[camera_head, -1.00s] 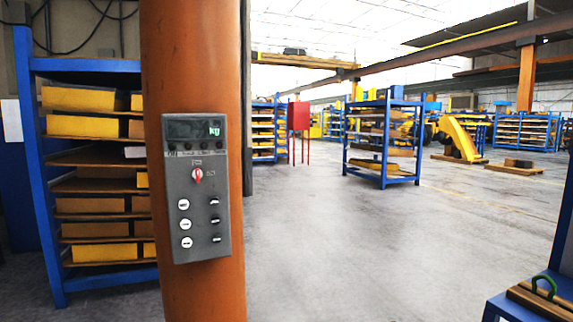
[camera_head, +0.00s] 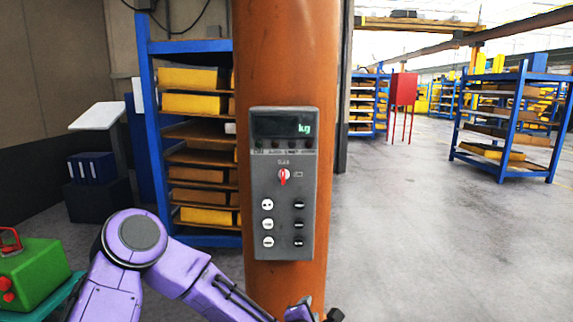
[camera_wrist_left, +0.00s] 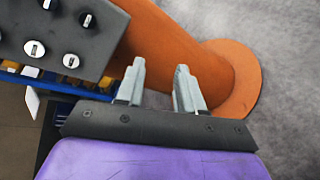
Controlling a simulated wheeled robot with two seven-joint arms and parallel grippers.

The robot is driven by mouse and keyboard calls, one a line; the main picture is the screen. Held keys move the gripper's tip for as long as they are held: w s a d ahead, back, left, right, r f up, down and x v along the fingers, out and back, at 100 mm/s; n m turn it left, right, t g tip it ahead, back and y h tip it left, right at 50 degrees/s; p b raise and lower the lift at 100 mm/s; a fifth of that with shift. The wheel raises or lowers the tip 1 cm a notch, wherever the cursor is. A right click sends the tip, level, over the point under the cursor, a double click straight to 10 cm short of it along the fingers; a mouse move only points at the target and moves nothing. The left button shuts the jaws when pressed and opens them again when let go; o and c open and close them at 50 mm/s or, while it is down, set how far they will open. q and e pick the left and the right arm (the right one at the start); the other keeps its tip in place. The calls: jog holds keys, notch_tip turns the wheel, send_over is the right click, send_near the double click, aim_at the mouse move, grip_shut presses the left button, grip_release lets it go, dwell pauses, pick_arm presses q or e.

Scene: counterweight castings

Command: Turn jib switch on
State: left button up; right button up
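The jib switch (camera_head: 283,176) is a small rotary knob with a red handle on a white round base. It sits in the middle of a grey control panel (camera_head: 261,220) fixed to an orange column. The handle looks roughly upright; which setting it marks is too small to tell. My left gripper (camera_head: 314,312) is at the bottom edge of the head view, below the panel and partly cut off. In the left wrist view, the left gripper (camera_wrist_left: 158,84) has its fingers apart and empty, with the panel (camera_wrist_left: 70,35) at upper left. My right gripper is not in view.
The orange column (camera_head: 285,60) rises behind the panel. A blue rack (camera_head: 150,110) with yellow castings stands behind it at left. A green box (camera_head: 38,270) is at lower left. Open floor (camera_head: 410,220) lies to the right.

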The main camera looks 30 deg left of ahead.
pick_arm(q)
jog(key=w+a+r+n+t+y+p, duration=0.1)
jog(key=w+a+r+n, duration=0.15)
jog(key=r, duration=0.45)
jog(key=w+a+r+n+y, duration=0.1)
jog(key=r+n, duration=0.3)
jog(key=r, duration=0.3)
jog(key=w+a+r+n+t+y+p, duration=0.1)
jog(key=a+r+n, duration=0.15)
jog(key=r, duration=0.45)
jog(key=n+y+p, duration=0.1)
jog(key=n+y, duration=0.1)
jog(key=n, duration=0.4)
send_near(283, 171)
jog(key=p+x, duration=0.5)
jog(key=x, duration=0.3)
jog(key=shift+w+a, duration=0.2)
jog(key=shift+w, duration=0.1)
jog(key=shift+w+a, duration=0.15)
jog(key=shift+w, duration=0.1)
jog(key=shift+w+f, duration=0.1)
jog(key=shift+f, duration=0.05)
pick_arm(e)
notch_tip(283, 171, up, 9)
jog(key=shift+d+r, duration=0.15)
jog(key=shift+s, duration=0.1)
